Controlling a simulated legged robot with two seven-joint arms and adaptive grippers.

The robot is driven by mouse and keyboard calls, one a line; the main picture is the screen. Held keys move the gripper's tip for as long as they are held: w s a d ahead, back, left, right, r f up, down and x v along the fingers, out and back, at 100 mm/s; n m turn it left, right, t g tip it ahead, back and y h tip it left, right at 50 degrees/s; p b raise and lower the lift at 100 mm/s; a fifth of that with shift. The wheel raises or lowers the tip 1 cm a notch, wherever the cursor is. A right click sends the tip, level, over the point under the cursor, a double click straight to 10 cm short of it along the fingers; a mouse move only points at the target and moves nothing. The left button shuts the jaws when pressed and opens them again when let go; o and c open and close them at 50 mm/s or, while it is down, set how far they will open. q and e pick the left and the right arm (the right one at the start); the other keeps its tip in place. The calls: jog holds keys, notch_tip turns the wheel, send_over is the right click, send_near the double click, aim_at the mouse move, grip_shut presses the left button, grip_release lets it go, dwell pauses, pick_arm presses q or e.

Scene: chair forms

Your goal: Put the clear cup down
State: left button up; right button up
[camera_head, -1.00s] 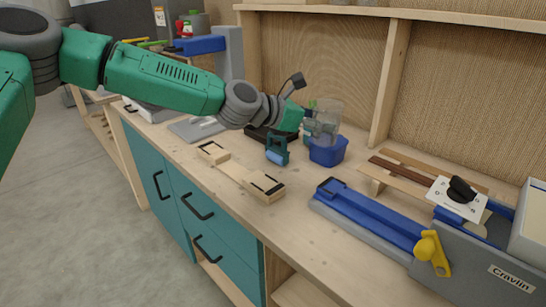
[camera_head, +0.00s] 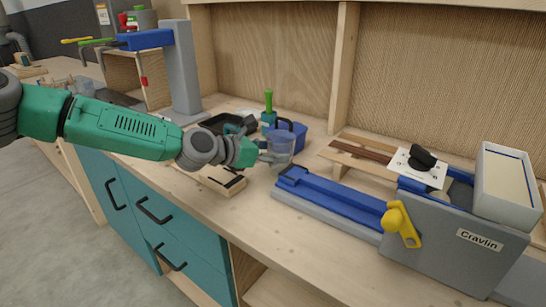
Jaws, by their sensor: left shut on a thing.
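The clear cup (camera_head: 282,149) is in the head view just right of centre, upright and see-through. My left gripper (camera_head: 266,156) is shut on its left side. The cup is in front of the blue bin (camera_head: 297,133) and partly covers it. It is low, near the bench top (camera_head: 310,245), but I cannot tell whether its base touches the wood. My right gripper does not show.
A blue and grey clamp rail (camera_head: 335,202) with a yellow knob (camera_head: 398,222) lies to the right, near the cup. Behind are a black tray (camera_head: 225,122) and a green-handled tool (camera_head: 269,105). A wooden jig (camera_head: 222,181) lies below my left arm.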

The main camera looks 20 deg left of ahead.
pick_arm(q)
jog(key=shift+a+f, duration=0.4)
jog(key=shift+f, duration=0.2)
jog(key=shift+a+f, duration=0.1)
jog(key=shift+a, duration=0.4)
jog(key=o, duration=0.6)
jog(key=shift+d, duration=0.65)
jog(key=shift+r, duration=0.2)
jog(key=v, duration=0.5)
jog(key=p+v, duration=0.1)
jog(key=v, duration=0.5)
jog(key=shift+w+a+f, duration=0.15)
jog(key=shift+w+a, duration=0.05)
jog(key=shift+a, duration=0.25)
jog(key=shift+s, duration=0.3)
jog(key=shift+s+d+r, duration=0.2)
jog(key=shift+s, duration=0.05)
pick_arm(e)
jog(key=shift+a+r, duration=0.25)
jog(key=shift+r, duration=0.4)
